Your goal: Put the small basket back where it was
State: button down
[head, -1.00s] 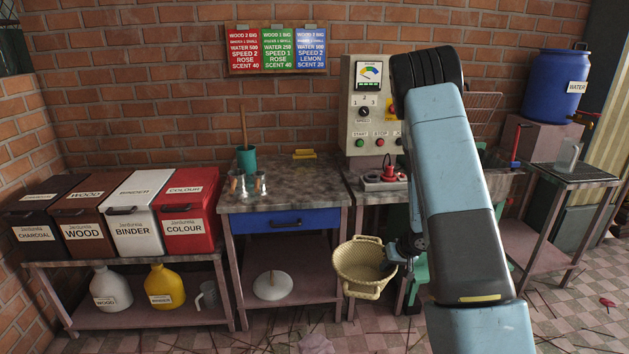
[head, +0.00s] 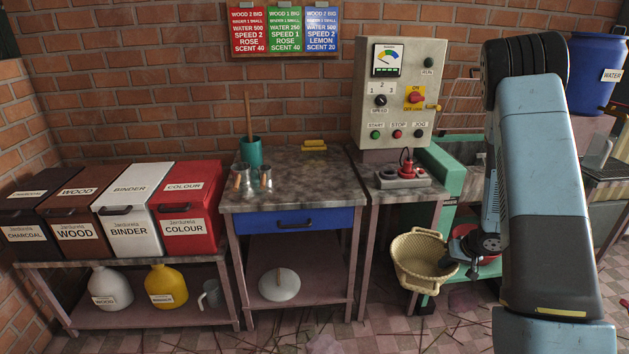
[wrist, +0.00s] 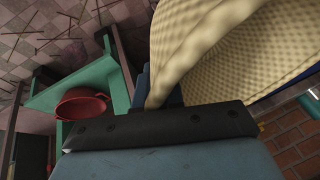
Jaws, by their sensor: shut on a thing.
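The small basket (head: 418,258) is pale yellow and woven, and it looks empty. My gripper (head: 462,262) is shut on its right side and holds it in the air. The basket is in front of the control-panel table and the green machine, below the tabletop level. In the wrist view the basket's woven wall (wrist: 230,50) fills the upper right, with its rim between the jaws. The fingertips are mostly hidden by the basket and the dark gripper body.
A green machine frame (head: 447,172) stands behind, with a red bowl (wrist: 82,104) low on it. The blue-drawer table (head: 290,195) is left of the basket. A control panel (head: 397,90) stands above. Bins and jugs are at far left. Twigs litter the checkered floor.

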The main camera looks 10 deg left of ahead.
jog(key=shift+w+d+f, duration=0.1)
jog(key=shift+d+f, duration=0.25)
jog(key=shift+f, duration=0.3)
jog(key=shift+w+d+f, duration=0.1)
jog(key=shift+d+f, duration=0.2)
jog(key=shift+f, duration=0.35)
jog(key=shift+w+d+f, duration=0.2)
jog(key=shift+d+f, duration=0.05)
jog(key=shift+f, duration=0.15)
jog(key=shift+d+r+m, duration=0.1)
jog(key=shift+m, duration=0.2)
